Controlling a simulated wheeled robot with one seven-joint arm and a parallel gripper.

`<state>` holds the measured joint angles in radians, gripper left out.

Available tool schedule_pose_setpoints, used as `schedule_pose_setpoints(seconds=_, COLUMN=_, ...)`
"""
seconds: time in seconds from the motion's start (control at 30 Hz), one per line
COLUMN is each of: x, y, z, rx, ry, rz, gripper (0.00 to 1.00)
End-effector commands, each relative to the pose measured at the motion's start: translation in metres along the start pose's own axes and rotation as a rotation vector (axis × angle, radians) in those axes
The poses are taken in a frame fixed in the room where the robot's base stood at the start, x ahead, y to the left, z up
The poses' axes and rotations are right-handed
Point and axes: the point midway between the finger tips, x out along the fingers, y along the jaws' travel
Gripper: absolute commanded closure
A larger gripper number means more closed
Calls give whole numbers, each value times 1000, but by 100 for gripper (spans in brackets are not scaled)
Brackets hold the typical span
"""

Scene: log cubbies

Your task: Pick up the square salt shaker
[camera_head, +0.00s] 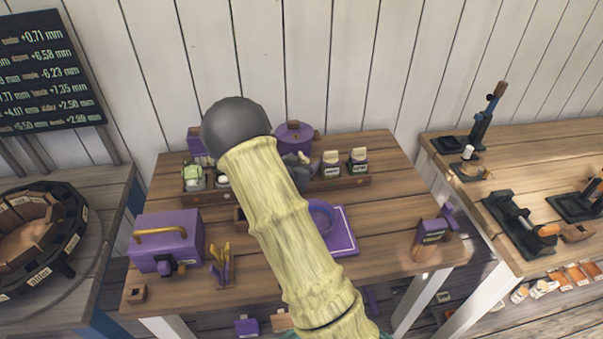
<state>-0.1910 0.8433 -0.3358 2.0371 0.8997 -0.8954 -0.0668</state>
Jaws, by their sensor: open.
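A long wooden rack (345,183) stands toward the back of the middle table and holds several small containers. Two boxy, light-topped, labelled jars, a left one (331,168) and a right one (358,163), stand at its right end. The labels are too small to read, so I cannot tell which container is the square salt shaker. My gripper (298,171) is mostly hidden behind my pale arm; a dark grey part shows over the rack, just left of the two jars. I see nothing held in it.
A green-topped container (193,178) is at the rack's left end. A purple pot (294,138) stands behind the rack. A purple tray (343,238), purple box (166,241) and purple-and-wood holder (434,235) stand nearer.

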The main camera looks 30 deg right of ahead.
Motion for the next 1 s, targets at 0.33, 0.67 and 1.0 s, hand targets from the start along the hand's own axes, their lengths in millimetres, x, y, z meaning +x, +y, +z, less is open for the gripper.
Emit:
schedule_pose_setpoints(seconds=0.33, x=0, y=0, z=-1, rx=1, ry=2, rz=-1, gripper=61)
schedule_pose_setpoints(seconds=0.67, x=-1, y=0, z=-2, rx=1, ry=2, rz=-1, gripper=61)
schedule_pose_setpoints(seconds=1.0, x=-5, y=-2, z=-17, rx=3, ry=3, rz=-3, gripper=61)
